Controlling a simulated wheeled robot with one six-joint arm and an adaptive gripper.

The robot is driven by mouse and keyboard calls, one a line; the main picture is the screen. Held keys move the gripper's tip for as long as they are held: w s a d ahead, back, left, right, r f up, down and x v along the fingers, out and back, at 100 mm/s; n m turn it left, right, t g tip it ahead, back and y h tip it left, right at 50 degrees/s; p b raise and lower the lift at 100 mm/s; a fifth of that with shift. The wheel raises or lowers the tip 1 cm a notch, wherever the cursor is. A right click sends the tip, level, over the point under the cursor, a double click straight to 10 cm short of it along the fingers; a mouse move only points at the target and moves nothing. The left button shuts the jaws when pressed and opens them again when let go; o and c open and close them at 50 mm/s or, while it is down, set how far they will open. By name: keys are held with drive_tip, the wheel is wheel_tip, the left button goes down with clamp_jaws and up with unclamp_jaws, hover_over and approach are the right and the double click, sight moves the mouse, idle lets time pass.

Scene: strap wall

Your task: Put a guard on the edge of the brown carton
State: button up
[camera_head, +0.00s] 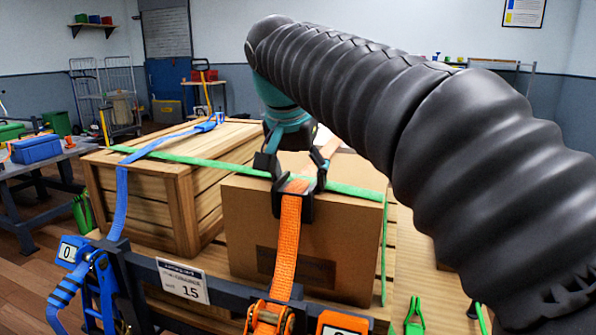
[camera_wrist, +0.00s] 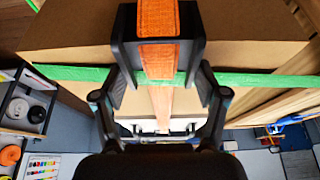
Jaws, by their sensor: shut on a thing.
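The brown carton (camera_head: 245,235) stands on a wooden pallet at centre, a dark label on its front. A black edge guard (camera_head: 308,208) is at its top front edge; it also shows in the wrist view (camera_wrist: 192,50). My gripper (camera_head: 292,178) is shut on the guard from above, one finger each side; the fingers show in the wrist view (camera_wrist: 160,88). An orange strap (camera_head: 286,245) runs over the guard, between its side walls, and down the carton's front to an orange ratchet (camera_head: 268,318). Whether the guard presses fully on the carton is hard to tell.
A green strap (camera_head: 345,187) crosses the carton top and hangs down its right side. A wooden crate (camera_head: 140,200) with a blue strap (camera_head: 122,195) stands left. A dark rail with a "15" label (camera_head: 183,280) and a blue ratchet (camera_head: 95,275) are in front.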

drive_tip(key=shift+w+d, duration=0.1)
drive_tip(key=shift+w, duration=0.05)
drive_tip(key=o, duration=1.2)
drive_tip(key=v, duration=1.2)
drive_tip(key=s+d+f+n, duration=0.1)
drive_tip(key=s+d+f, duration=0.1)
drive_tip(key=d+f, duration=0.1)
drive_tip(key=s+d+f+n, duration=0.1)
drive_tip(key=s+d+f, duration=0.1)
drive_tip(key=d+f, duration=0.2)
drive_tip(key=s+d+f+y, duration=0.1)
drive_tip(key=s+d+f, duration=0.1)
drive_tip(key=f, duration=0.4)
drive_tip(key=shift+s+d+f+n, duration=0.1)
drive_tip(key=shift+d+f+n, duration=0.1)
drive_tip(key=shift+d, duration=0.25)
drive_tip(key=shift+s+d+f+n, duration=0.1)
drive_tip(key=shift+d+f+n, duration=0.1)
drive_tip(key=shift+d, duration=0.2)
drive_tip(key=s+d+f, duration=0.1)
drive_tip(key=s+f, duration=0.2)
drive_tip(key=f, duration=0.3)
drive_tip(key=s+d+f, duration=0.2)
drive_tip(key=s+f, duration=0.2)
drive_tip(key=f, duration=0.3)
drive_tip(key=s+d+f+n+t, duration=0.1)
drive_tip(key=s+d+f, duration=0.1)
drive_tip(key=f, duration=0.4)
drive_tip(key=shift+s+f+y, duration=0.3)
drive_tip(key=shift+s, duration=0.45)
